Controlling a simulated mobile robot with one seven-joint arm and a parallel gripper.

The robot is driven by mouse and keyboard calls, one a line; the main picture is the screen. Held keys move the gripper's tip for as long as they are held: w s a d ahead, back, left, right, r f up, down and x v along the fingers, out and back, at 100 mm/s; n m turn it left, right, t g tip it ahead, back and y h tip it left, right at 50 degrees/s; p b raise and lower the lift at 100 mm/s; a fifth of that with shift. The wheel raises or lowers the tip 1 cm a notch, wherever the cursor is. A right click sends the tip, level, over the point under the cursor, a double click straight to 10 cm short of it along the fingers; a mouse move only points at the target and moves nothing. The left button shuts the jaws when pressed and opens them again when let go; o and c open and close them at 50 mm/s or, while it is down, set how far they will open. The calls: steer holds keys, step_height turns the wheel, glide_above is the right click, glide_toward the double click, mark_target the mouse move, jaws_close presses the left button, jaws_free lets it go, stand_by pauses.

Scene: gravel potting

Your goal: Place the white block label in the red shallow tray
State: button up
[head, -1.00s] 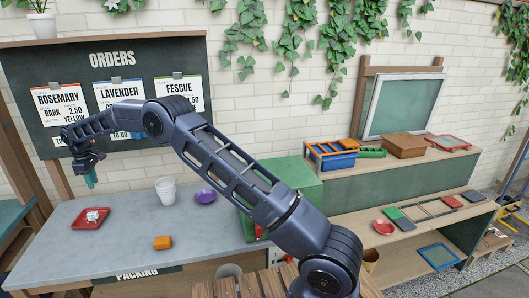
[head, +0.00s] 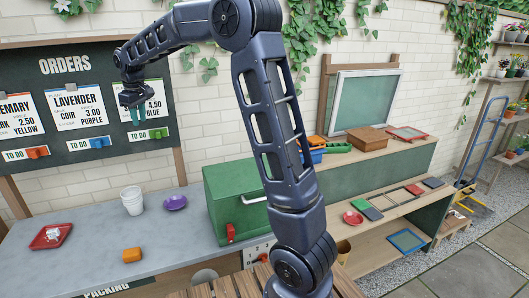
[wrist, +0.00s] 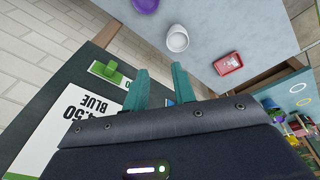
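The red shallow tray (head: 34,244) lies on the grey table at the left in the head view. A small white piece (head: 53,234), which looks like the white block label, lies inside it; its details are too small to read. The tray also shows in the wrist view (wrist: 237,66), with the white piece (wrist: 227,61) in it. My gripper (head: 138,120) is raised in front of the orders board, well above the table and away from the tray. In the wrist view, its two teal fingers (wrist: 161,72) stand apart with nothing between them.
A white cup (head: 132,203), a purple bowl (head: 175,203) and an orange block (head: 131,254) stand on the grey table (head: 95,255). A large green box (head: 228,187) bounds its right side. The orders board (head: 85,150) is close to my gripper.

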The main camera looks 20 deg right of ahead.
steer(key=s+d+r+m+t, duration=0.1)
steer(key=s+d+r+m, duration=0.15)
steer(key=s+d, duration=0.7)
steer(key=s+d+r+m+t, duration=0.1)
steer(key=s+d+r+m, duration=0.15)
steer(key=s+d, duration=0.7)
steer(key=s+d+f+m, duration=0.2)
steer(key=s+d+f, duration=0.2)
steer(key=s+d, duration=0.4)
steer(key=s+d+f+m, duration=0.3)
steer(key=s+d+f, duration=0.2)
steer(key=s+d, duration=0.3)
steer(key=shift+s+d+f+t+h, duration=0.2)
steer(key=shift+s+f+t+h, duration=0.15)
steer(key=shift+s, duration=0.2)
